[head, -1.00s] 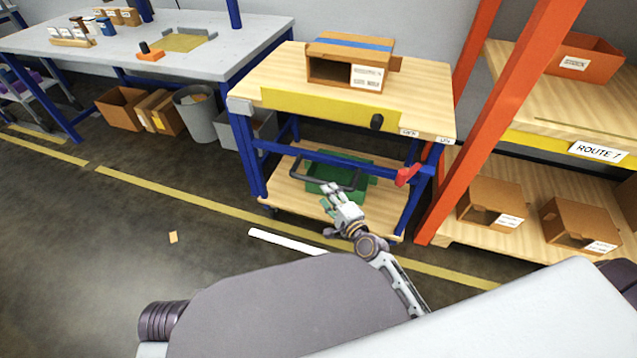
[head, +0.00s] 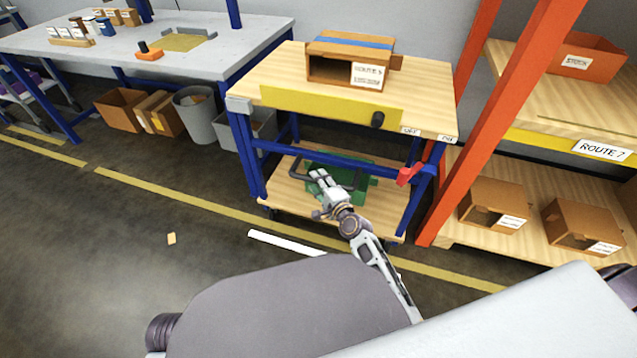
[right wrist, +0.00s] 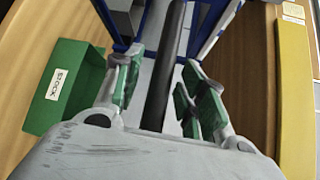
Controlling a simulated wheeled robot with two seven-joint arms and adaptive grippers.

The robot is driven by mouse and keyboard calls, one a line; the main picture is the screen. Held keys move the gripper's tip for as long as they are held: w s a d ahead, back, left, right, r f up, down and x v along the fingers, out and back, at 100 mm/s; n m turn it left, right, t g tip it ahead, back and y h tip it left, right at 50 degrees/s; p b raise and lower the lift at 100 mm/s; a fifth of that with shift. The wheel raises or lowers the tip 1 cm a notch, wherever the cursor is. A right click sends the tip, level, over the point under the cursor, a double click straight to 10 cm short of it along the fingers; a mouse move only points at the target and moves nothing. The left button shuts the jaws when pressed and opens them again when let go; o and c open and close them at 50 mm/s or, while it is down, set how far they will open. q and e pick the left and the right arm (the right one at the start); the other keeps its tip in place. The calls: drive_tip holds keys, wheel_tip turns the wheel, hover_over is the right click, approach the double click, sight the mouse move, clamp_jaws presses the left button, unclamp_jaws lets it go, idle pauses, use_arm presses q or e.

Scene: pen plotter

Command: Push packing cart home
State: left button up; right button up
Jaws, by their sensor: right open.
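The packing cart has a blue frame, a wooden top (head: 425,85) and a wooden lower shelf (head: 385,220). A dark bar handle (head: 297,173) sticks out at its near side, over the lower shelf. My right gripper (head: 322,180) is at this handle. In the right wrist view the dark handle bar (right wrist: 172,50) runs between the spread green-padded fingers of the right gripper (right wrist: 160,88). The fingers are open around it, and I cannot tell whether either touches it. My left gripper is not in view.
An open carton (head: 330,70) sits on the cart top, and a green bin (head: 360,175) on its lower shelf. An orange-posted rack (head: 470,120) stands close on the right. A workbench (head: 110,45) is at left. The floor at left is mostly clear.

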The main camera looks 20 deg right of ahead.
drive_tip(key=shift+w, duration=0.2)
clamp_jaws()
idle(0.3)
